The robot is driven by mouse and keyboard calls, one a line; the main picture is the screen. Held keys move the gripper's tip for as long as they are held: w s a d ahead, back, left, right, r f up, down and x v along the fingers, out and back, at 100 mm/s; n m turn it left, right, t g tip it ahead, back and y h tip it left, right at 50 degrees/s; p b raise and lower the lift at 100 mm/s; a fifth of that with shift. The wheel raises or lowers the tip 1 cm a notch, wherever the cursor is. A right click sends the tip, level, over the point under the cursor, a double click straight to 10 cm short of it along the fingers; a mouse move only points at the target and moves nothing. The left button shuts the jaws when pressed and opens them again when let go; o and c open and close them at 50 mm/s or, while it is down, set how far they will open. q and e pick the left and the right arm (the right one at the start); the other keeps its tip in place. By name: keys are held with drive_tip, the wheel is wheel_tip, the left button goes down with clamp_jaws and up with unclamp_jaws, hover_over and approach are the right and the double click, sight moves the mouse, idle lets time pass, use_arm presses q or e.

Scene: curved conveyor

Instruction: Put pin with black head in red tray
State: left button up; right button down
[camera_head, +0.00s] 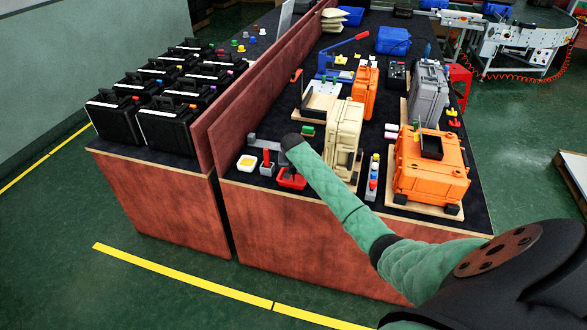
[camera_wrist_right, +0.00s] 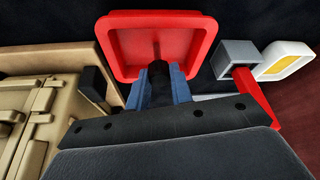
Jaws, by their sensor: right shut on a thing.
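The red tray (camera_head: 293,184) sits at the near left of the dark table top, partly hidden by my right arm. In the right wrist view the red tray (camera_wrist_right: 208,48) is directly ahead of the fingers. My right gripper (camera_wrist_right: 158,92) has blue fingers shut on a pin with a black head (camera_wrist_right: 157,72). A thin dark shank shows beyond the head, against the tray's inside. The pin is over the tray; whether its tip touches the bottom cannot be told. My left gripper is not in view.
A grey block (camera_wrist_right: 238,52) with a red part and a white tray with a yellow inside (camera_wrist_right: 292,62) stand right of the red tray.

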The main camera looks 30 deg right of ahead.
drive_tip(key=shift+f, duration=0.1)
drive_tip(key=c, duration=1.2)
unclamp_jaws()
drive_tip(key=shift+c, duration=0.2)
